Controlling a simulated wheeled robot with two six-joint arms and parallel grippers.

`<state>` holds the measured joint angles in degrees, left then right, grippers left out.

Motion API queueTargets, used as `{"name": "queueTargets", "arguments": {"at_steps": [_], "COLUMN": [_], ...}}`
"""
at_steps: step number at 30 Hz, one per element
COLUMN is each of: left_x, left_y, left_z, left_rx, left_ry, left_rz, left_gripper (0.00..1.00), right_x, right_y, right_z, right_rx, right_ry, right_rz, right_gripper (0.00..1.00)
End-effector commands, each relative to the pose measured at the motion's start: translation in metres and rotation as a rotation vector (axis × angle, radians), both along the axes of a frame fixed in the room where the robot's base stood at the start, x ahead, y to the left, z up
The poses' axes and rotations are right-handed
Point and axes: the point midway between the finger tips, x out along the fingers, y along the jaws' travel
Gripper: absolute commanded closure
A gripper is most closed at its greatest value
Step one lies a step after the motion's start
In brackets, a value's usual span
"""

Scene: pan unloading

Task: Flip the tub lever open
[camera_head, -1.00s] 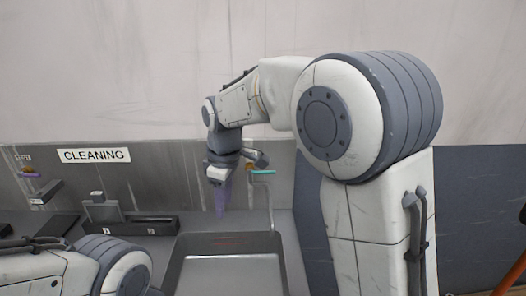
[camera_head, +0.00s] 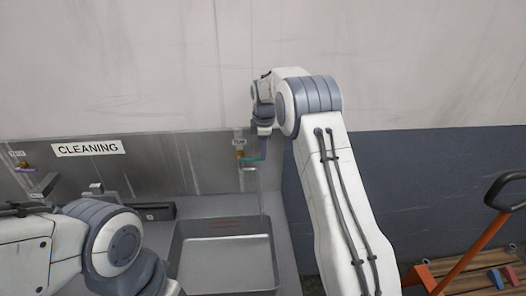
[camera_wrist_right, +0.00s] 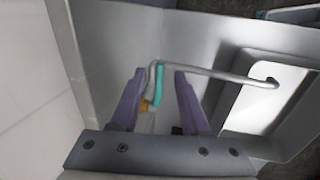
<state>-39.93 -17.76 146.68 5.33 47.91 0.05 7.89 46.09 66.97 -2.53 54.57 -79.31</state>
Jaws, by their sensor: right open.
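The tub lever is a teal handle (camera_head: 251,158) with orange-brass fittings, on the steel wall panel under a small label. In the right wrist view the teal lever (camera_wrist_right: 159,86) lies between the two purple fingers of my right gripper (camera_wrist_right: 159,71), nearer the middle, with a visible gap to each finger. My right gripper (camera_head: 263,147) is open beside the lever in the head view, partly covering the area to its right. A grey spout pipe (camera_wrist_right: 225,76) runs from the lever over the basin.
The steel tub (camera_head: 226,213) stands below the lever, with a red marking on its back rim. A CLEANING sign (camera_head: 88,148) and another fixture (camera_head: 24,167) are on the wall at left.

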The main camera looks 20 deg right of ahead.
Motion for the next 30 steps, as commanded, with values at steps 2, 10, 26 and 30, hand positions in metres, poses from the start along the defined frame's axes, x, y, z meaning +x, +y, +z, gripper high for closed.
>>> {"name": "queueTargets", "arguments": {"at_steps": [2, 10, 26, 30], "left_x": [0.000, 0.000, 0.000, 0.000], "left_y": [0.000, 0.000, 0.000, 0.000], "left_z": [0.007, 0.010, 0.010, 0.010], "left_rx": [0.000, 0.000, 0.000, 0.000], "left_ry": [0.000, 0.000, 0.000, 0.000], "left_rz": [-0.001, -0.002, -0.002, -0.002], "left_gripper": [1.00, 1.00, 1.00, 1.00], "right_x": [0.002, 0.006, 0.006, 0.006], "right_y": [-0.001, -0.002, -0.002, -0.002], "right_z": [-0.010, -0.027, -0.027, -0.027], "right_rx": [0.000, 0.000, 0.000, 0.000], "right_ry": [0.003, 0.000, -0.001, -0.001], "right_rz": [0.000, -0.001, -0.001, -0.001], "right_gripper": [0.54, 0.54, 1.00, 1.00]}}
